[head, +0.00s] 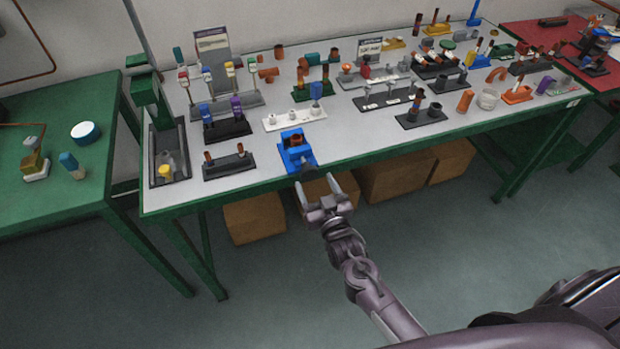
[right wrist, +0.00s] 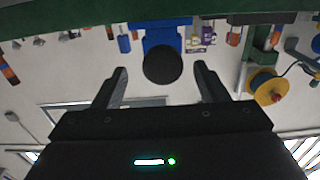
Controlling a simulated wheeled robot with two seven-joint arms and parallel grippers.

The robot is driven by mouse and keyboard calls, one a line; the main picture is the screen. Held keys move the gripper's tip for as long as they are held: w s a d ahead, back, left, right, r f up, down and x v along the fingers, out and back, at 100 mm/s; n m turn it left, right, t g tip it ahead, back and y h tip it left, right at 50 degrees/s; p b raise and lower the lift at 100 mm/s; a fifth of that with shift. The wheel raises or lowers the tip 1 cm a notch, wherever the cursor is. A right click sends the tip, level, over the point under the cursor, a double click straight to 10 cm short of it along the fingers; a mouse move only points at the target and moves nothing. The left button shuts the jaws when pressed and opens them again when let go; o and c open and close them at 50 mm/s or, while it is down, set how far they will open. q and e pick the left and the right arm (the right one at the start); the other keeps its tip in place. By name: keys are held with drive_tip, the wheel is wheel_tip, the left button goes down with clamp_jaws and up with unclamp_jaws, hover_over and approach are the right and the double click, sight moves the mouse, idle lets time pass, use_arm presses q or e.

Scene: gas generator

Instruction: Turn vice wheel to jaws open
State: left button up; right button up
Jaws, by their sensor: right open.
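The blue vice (head: 297,150) stands at the front edge of the grey-topped table, and its blue body also shows in the right wrist view (right wrist: 160,38). Its dark round wheel (right wrist: 163,65) faces my right gripper and shows as a small dark shape in the head view (head: 307,172). My right gripper (head: 314,181) is open and empty in front of the table edge. In the right wrist view its fingertips (right wrist: 160,70) are to either side of the wheel, with gaps on both sides; I cannot tell the exact depth. The vice jaws are too small to judge. My left gripper is out of view.
A black stand with brown pegs (head: 229,164) is left of the vice, and a white holder (head: 294,118) is behind it. Several other fixtures crowd the table. Cardboard boxes (head: 254,218) are below. The floor in front is clear.

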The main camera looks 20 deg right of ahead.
sight(310, 177)
drive_tip(key=shift+w+a, duration=0.2)
drive_tip(key=shift+w, duration=1.4)
drive_tip(key=c, duration=0.8)
drive_tip(key=shift+c, duration=1)
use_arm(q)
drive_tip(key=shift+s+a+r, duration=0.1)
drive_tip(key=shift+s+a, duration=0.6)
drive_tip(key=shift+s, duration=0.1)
